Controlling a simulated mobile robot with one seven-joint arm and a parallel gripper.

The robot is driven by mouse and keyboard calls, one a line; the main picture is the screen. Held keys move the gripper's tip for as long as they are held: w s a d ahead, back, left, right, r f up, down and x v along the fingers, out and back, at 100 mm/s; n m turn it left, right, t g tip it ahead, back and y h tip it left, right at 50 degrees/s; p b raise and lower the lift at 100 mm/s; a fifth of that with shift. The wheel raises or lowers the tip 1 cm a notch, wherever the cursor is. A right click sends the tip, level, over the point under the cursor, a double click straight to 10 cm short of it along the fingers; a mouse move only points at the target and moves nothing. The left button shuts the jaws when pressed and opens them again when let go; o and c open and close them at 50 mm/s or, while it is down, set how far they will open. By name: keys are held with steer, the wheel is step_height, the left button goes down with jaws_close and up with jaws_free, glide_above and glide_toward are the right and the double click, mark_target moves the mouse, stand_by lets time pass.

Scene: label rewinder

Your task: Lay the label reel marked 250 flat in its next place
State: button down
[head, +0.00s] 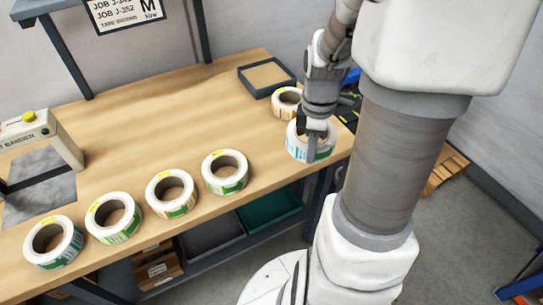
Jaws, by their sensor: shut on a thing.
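A white label reel (298,148) with blue and green print is at the right end of the wooden table. My gripper (313,146) comes down on it from above and is shut on it, with one finger showing on its near side. The number on this reel is not readable, and my gripper hides part of its hole. I cannot tell whether the reel touches the table. Several similar reels lie flat in a row along the front edge; the rightmost (225,172) is left of my gripper. Another reel (284,103) with orange print lies just behind the held one.
A dark shallow tray (247,83) stands at the back right. A grey machine (38,135) with a yellow button is at the left. The table's middle (165,120) is clear.

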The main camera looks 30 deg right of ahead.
steer(key=b, duration=0.1)
glide_above(272, 170)
step_height(272, 170, down, 6)
steer(key=shift+f, duration=0.1)
steer(key=shift+f+b, duration=0.4)
steer(key=shift+f, duration=1.5)
steer(key=shift+f, duration=0.2)
steer(key=c, duration=0.7)
jaws_free()
steer(key=shift+s, duration=0.1)
steer(key=shift+r, duration=0.1)
step_height(272, 170, up, 12)
steer(key=p, duration=0.2)
